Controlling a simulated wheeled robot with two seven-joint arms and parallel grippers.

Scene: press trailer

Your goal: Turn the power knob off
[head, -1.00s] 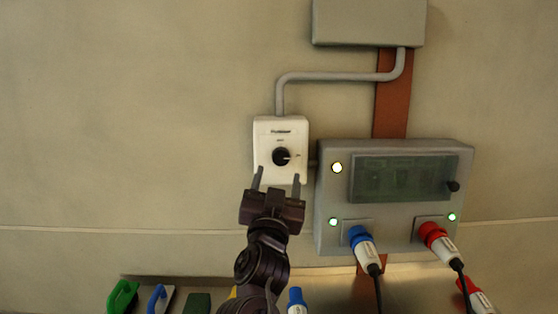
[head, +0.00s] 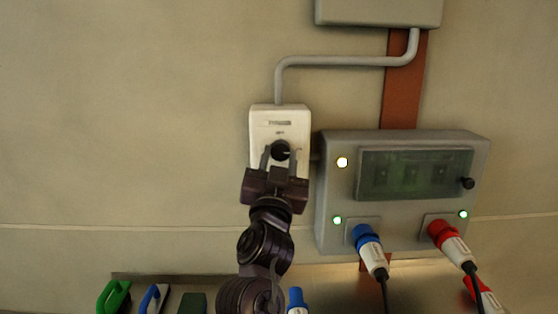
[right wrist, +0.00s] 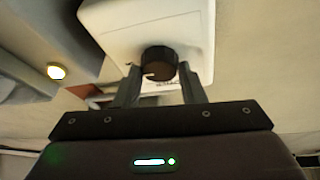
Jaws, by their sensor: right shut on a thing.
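The power knob (head: 280,150) is a black round dial on a white switch box (head: 280,117) on the wall. In the right wrist view the knob (right wrist: 159,63) has a white pointer mark and sits on the white box face (right wrist: 130,22). My right gripper (head: 280,158) is at the box from below, with one finger on each side of the knob, shut on it. The fingers also show around the knob in the right wrist view (right wrist: 158,78). My left gripper is not in view.
A grey panel (head: 330,190) stands right of the switch box, with lit lamps, a dark window and blue (head: 367,243) and red (head: 443,240) plugs with hanging cables. A grey conduit (head: 340,62) runs above. Colored handles lie on a ledge below.

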